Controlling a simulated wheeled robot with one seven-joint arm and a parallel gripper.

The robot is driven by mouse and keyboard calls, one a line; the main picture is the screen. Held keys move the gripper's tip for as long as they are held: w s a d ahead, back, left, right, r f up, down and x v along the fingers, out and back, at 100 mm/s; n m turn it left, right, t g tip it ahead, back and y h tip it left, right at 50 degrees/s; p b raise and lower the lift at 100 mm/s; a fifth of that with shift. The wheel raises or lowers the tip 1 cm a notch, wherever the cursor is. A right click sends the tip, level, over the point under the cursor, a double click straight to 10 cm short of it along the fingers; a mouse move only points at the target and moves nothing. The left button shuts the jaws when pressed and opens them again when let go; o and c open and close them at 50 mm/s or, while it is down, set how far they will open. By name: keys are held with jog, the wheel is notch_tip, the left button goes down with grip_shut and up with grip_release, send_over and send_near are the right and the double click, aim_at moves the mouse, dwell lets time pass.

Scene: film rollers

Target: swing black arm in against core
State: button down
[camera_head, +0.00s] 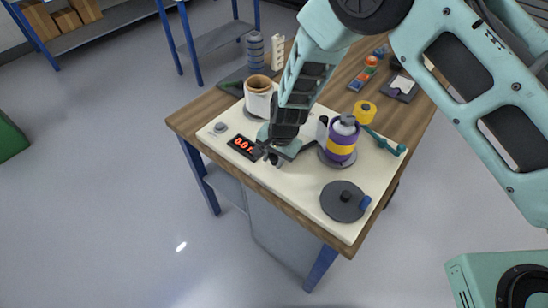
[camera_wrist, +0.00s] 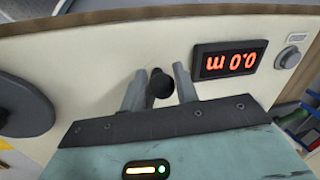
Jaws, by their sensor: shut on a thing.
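My gripper (camera_head: 272,157) reaches down over the front edge of the cream panel (camera_head: 300,180). In the wrist view my gripper (camera_wrist: 160,88) has its two grey fingers around a dark round knob (camera_wrist: 160,86), shut on it. Whether this knob belongs to the black arm I cannot tell; the rest of it is hidden. A brown cardboard core (camera_head: 257,84) with a white roll around it stands at the back left of the panel. A purple and yellow roll (camera_head: 341,144) with a grey top stands upright on a grey disc, right of my gripper. A small black upright part (camera_head: 322,128) is beside it.
A dark disc (camera_head: 343,202) with a blue knob lies front right.

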jog(key=shift+w+a+r, duration=0.15)
jog(key=shift+w+r, duration=0.05)
jog(key=shift+w, duration=0.1)
jog(key=c, duration=1.2)
grip_release()
jog(key=shift+o, duration=0.2)
jog(key=shift+f, duration=0.1)
jog(key=s+d+r+b, duration=0.1)
jog(key=d+r+b, duration=0.2)
jog(key=r, duration=1.4)
jog(key=shift+s, duration=0.35)
